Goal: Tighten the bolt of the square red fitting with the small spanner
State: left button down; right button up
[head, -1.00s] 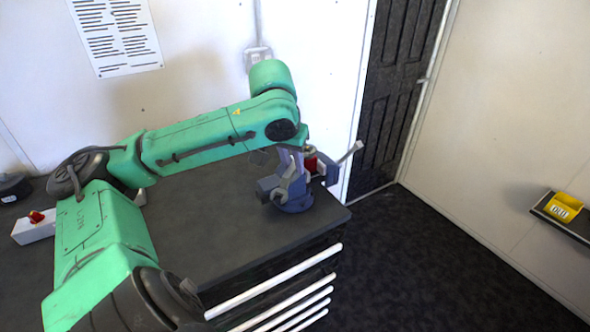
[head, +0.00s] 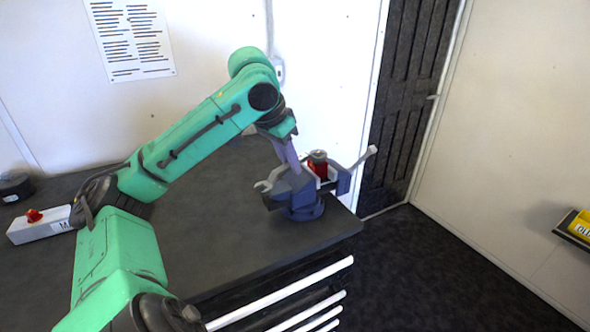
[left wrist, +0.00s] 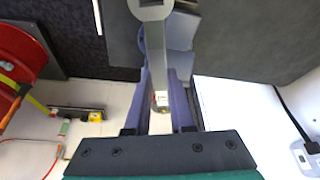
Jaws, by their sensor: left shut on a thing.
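The square red fitting (head: 319,167) sits upright in the blue-grey vise (head: 303,206) at the bench's right corner, with a dark round top. My left gripper (head: 292,165) reaches down from above, just left of the fitting. It is shut on the small grey spanner (head: 263,186), whose open jaw points left, away from the fitting. In the left wrist view the spanner (left wrist: 156,45) runs between the purple fingers of the gripper (left wrist: 158,78), one rounded end at the top edge. The fitting's bolt cannot be made out. My right gripper is not in view.
The dark bench top (head: 215,215) is clear left of the vise. A white box with a red button (head: 38,226) and a black round object (head: 14,187) lie at the left. The vise handle (head: 362,160) sticks out right. A yellow bin (head: 580,225) is on the right wall.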

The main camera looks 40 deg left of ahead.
pick_arm(q)
jog(key=shift+w+a+m+h, duration=0.1)
jog(key=shift+a+m+h, duration=0.2)
jog(key=shift+a+m, duration=0.3)
jog(key=shift+w+a+r+m+h+p, duration=0.15)
jog(key=shift+a+m+h+p, duration=0.35)
jog(key=shift+m, duration=0.5)
jog(key=a+m+p, duration=0.2)
jog(key=p, duration=0.1)
jog(key=shift+w+a+m+h, duration=0.1)
jog(key=shift+w+m+h, duration=0.2)
jog(key=shift+w, duration=0.1)
jog(key=shift+s+d+f+n+b, duration=0.15)
jog(key=shift+d+f+n+b, duration=0.2)
jog(key=shift+b, duration=0.5)
jog(key=shift+s+d+n+y+b, duration=0.15)
jog(key=shift+d+n+y+b, duration=0.25)
jog(key=shift+n+b, duration=0.2)
notch_tip(320, 180, up, 6)
jog(key=p, duration=0.6)
jog(key=shift+r, duration=0.25)
jog(key=shift+f, duration=0.1)
